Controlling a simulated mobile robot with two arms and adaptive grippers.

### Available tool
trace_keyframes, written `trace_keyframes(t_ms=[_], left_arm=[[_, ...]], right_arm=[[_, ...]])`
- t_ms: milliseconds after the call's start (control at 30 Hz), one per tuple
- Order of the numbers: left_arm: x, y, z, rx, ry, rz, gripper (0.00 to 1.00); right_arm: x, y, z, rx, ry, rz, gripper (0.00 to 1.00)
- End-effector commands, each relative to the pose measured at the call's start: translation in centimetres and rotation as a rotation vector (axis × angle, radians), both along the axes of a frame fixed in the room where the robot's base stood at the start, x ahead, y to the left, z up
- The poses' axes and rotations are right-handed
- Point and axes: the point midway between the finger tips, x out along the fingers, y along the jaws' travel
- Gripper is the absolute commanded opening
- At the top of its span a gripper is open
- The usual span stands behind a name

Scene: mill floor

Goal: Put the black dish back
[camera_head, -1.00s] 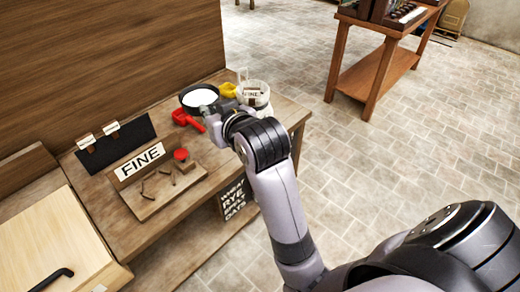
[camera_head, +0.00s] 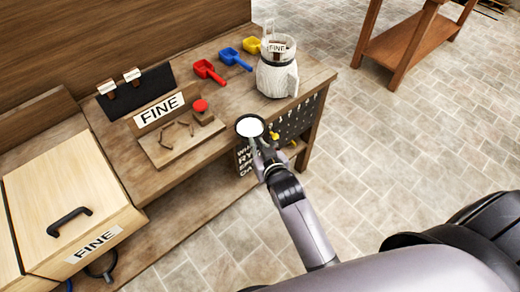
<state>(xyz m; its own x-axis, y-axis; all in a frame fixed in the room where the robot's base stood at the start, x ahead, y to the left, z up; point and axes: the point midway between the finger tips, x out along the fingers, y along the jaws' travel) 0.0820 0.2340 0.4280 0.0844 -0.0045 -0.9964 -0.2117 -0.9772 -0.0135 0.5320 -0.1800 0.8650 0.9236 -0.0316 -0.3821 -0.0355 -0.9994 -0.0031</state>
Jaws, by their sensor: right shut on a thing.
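The black dish (camera_head: 241,131) is a small round dish with a white fill. It is in the grip of my right gripper (camera_head: 264,148), which is shut on it. The dish is in front of the workbench's front edge, near the pegboard side, and looks level. Whether it touches the bench is hard to tell. My left gripper is not in view.
A FINE bin (camera_head: 70,200) is left. Another table (camera_head: 410,40) stands back right.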

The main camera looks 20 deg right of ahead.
Motion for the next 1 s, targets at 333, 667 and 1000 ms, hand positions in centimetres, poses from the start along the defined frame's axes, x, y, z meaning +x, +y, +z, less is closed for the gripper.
trace_keyframes(t_ms=[333, 667, 1000], left_arm=[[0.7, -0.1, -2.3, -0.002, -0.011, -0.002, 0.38], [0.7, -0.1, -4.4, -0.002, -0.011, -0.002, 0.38], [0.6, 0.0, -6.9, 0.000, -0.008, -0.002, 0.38]], right_arm=[[3.7, -0.2, -0.5, 0.000, -0.004, 0.000, 0.00], [6.9, -0.3, -0.8, -0.001, -0.003, 0.000, 0.00], [10.3, -0.5, -1.1, -0.001, -0.004, 0.000, 0.00]])
